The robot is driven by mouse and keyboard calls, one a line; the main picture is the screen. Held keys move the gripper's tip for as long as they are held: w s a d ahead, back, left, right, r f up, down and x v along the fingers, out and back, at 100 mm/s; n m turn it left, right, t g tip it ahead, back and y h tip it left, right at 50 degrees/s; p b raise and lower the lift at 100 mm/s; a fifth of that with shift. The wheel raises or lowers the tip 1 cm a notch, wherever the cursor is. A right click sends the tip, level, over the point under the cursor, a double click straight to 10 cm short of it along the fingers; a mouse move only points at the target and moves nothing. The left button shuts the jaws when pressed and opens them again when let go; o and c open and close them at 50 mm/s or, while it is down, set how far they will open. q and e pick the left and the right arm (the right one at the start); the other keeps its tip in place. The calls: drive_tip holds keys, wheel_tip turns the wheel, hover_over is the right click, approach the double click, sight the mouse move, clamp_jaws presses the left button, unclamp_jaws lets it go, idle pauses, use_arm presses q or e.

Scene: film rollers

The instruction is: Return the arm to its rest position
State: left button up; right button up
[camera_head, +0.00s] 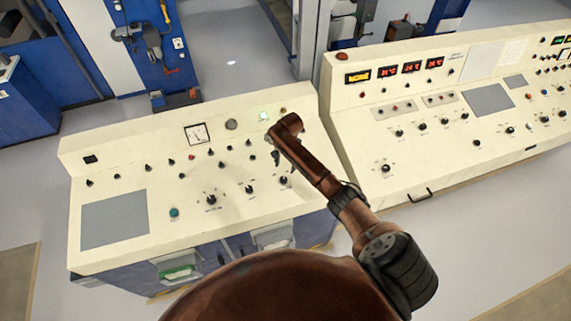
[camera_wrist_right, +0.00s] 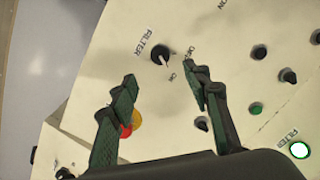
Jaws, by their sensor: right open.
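My right arm reaches over the left cream control console (camera_head: 130,165). Its gripper (camera_head: 275,157) is above the console's right part, small and dark in the head view. In the right wrist view the gripper (camera_wrist_right: 160,77) is open, with nothing between its two fingers. A black FILTER knob (camera_wrist_right: 160,54) with a white pointer shows just beyond the fingertips, apart from them. A FILTER lamp (camera_wrist_right: 299,150) glows white with a green rim. My left gripper is not in view.
A second console (camera_head: 440,130) with red digital displays stands close on the right. A red and a yellow part (camera_wrist_right: 135,120) show partly behind the left finger. Blue machines (camera_head: 60,60) stand at the back. Grey floor is free at the lower left.

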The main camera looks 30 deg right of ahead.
drive_tip(key=shift+r, duration=0.45)
